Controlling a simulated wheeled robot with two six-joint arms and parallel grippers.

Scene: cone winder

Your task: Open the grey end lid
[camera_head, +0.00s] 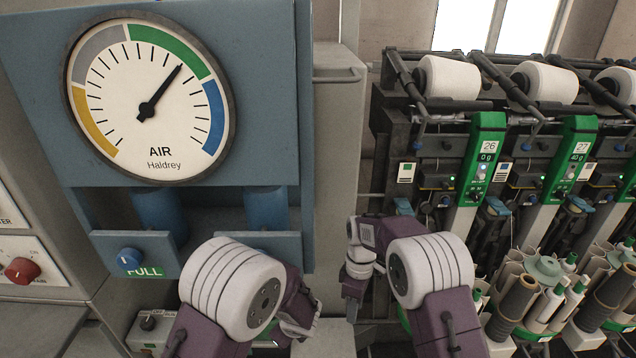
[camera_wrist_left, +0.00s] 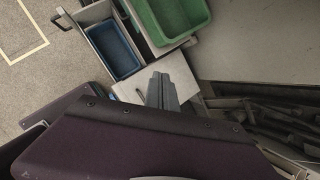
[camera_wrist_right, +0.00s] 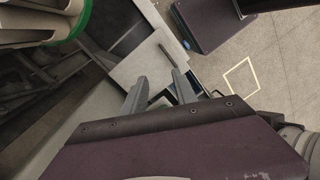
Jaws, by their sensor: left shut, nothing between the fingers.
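A pale grey flat panel with a short dark bar handle, which looks like the grey end lid, lies beyond the fingers in the right wrist view (camera_wrist_right: 135,68) and in the left wrist view (camera_wrist_left: 185,72). It lies flat and looks closed. I cannot make it out for sure in the head view. My right gripper (camera_wrist_right: 158,88) is open and empty, its fingertips apart on the near side of the handle; it points down in the head view (camera_head: 352,305). My left gripper (camera_wrist_left: 162,88) is shut and empty, near the panel in that picture; my arm partly hides it in the head view.
A blue-grey cabinet with an AIR gauge (camera_head: 148,100) and a blue PULL knob (camera_head: 129,259) stands at left. Winding units with yarn cones (camera_head: 448,78) fill the right. The left wrist view shows a blue bin (camera_wrist_left: 114,50) and a green bin (camera_wrist_left: 170,18).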

